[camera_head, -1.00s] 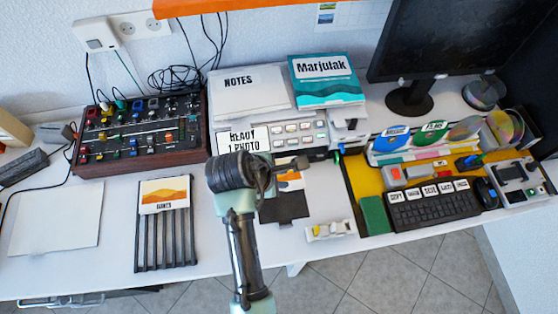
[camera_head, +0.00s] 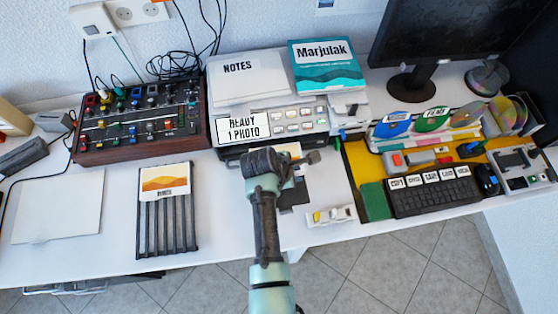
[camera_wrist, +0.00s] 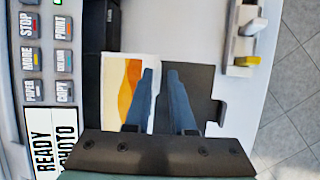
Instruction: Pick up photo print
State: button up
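The photo print (camera_wrist: 122,82), white with orange and yellow waves, lies on the printer's dark output tray (camera_wrist: 203,88) in the wrist view. In the head view only a small part of the print (camera_head: 292,149) shows behind my arm. My gripper (camera_wrist: 161,72) is over the print's edge and the tray, its two fingers apart with a gap between the tips. The left finger covers part of the print; the right finger is over bare tray. I cannot tell how high the fingertips are above the print, and nothing is visibly held.
The printer (camera_head: 290,122) with a "READY 1 PHOTO" sign (camera_head: 243,128) stands behind my gripper. A slatted rack (camera_head: 166,225) bears a similar orange picture card (camera_head: 165,181). A small white block (camera_head: 331,216) stands right of the tray. The white sheet (camera_head: 58,208) lies far left.

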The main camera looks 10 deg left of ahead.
jog(key=shift+x, duration=1.1)
jog(key=shift+c, duration=0.3)
grip_shut()
jog(key=shift+r, duration=0.1)
